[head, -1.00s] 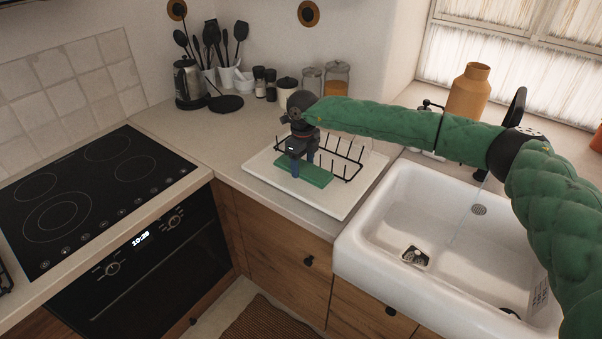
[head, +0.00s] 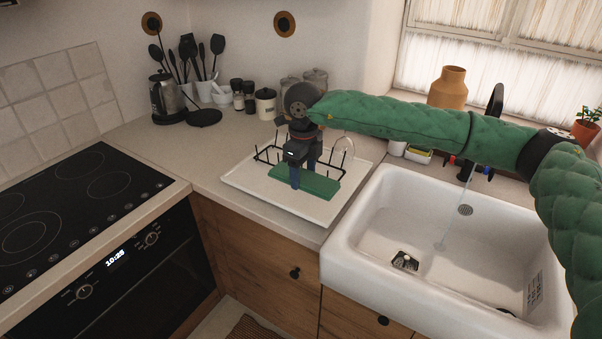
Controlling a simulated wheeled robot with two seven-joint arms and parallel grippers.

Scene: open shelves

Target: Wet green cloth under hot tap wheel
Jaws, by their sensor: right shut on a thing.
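The green cloth (head: 320,186) looks like a flat green slab at the white drying tray (head: 252,188), by its black wire rack. My right gripper (head: 303,179) points down and is shut on the cloth; whether the cloth touches the tray I cannot tell. The black tap (head: 496,99) stands behind the white sink (head: 345,250). A red wheel (head: 452,160), likely the hot one, and a blue wheel (head: 489,171) show below my right arm. A thin clear stream (head: 443,236) seems to fall into the sink. My left gripper is out of view.
A tan vase (head: 447,87) and a potted plant (head: 587,125) stand by the window. A kettle (head: 167,98), utensils and jars line the back wall. A black hob (head: 75,205) is at left.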

